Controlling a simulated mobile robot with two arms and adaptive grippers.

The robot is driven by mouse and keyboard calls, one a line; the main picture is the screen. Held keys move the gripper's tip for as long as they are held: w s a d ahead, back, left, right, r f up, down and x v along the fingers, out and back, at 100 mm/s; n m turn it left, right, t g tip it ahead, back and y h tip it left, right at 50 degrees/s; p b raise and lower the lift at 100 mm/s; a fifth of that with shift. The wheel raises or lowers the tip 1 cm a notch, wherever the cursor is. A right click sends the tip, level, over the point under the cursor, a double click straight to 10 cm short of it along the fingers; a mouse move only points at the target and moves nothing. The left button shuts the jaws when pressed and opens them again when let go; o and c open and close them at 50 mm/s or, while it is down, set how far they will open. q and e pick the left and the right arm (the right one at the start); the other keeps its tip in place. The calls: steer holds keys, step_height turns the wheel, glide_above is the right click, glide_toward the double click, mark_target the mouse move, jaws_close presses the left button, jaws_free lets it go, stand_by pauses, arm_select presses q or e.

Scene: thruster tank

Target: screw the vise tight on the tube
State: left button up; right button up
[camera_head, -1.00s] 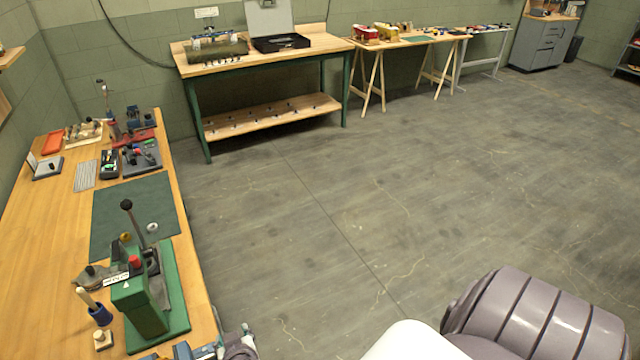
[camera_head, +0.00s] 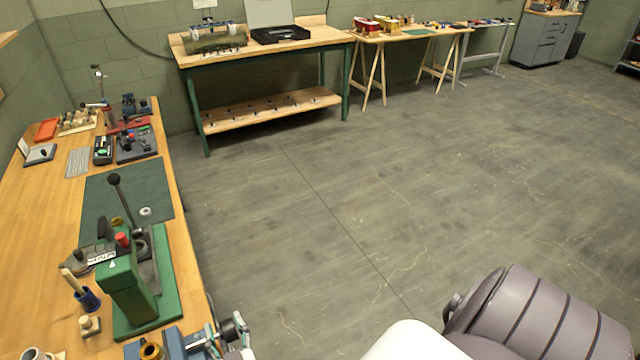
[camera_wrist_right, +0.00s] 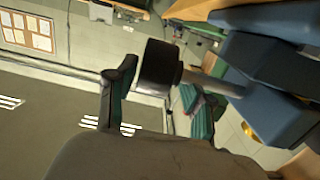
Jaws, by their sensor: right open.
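The blue vise (camera_head: 172,344) is at the bottom edge of the head view, on the workbench, partly cut off. A brass tube (camera_head: 150,350) stands at its left side. The wrist view shows the blue vise (camera_wrist_right: 262,85) at the right, with a metal screw shaft ending in a black knob (camera_wrist_right: 156,67). A bit of brass (camera_wrist_right: 250,132) shows there too. My right gripper (camera_head: 236,334) is open at the knob end of the vise. In the wrist view my right gripper (camera_wrist_right: 158,92) has its fingers around the knob; contact cannot be told. My left gripper is out of view.
A green press (camera_head: 135,285) with a long black-knobbed lever stands just behind the vise. A green mat (camera_head: 105,205) lies beyond it. A blue holder (camera_head: 88,300) with a wooden handle is at the left. Open floor lies right of the workbench (camera_head: 45,250).

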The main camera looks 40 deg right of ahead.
arm_select(q)
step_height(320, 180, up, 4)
steer(key=p, duration=0.3)
arm_select(e)
steer(key=shift+d+r+t, duration=0.45)
steer(key=shift+r+t, duration=0.05)
steer(key=shift+r, duration=0.15)
steer(key=shift+s+a+f+b, duration=0.25)
steer(key=shift+s+f+b, duration=0.4)
steer(key=shift+b, duration=0.05)
steer(key=b+v, duration=0.5)
steer(key=v, duration=0.7)
steer(key=s+d+f+n+g, duration=0.2)
steer(key=d+f+g, duration=0.6)
steer(key=d+g, duration=0.25)
arm_select(q)
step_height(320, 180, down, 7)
steer(key=b, duration=0.1)
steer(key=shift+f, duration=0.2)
arm_select(e)
steer(key=s+f+n+g+y, duration=0.1)
steer(key=s+f+g+y, duration=0.1)
steer(key=f, duration=0.7)
steer(key=s+f+n+g+y, duration=0.2)
steer(key=s+f, duration=0.1)
steer(key=f, duration=0.7)
steer(key=shift+n+y, duration=0.3)
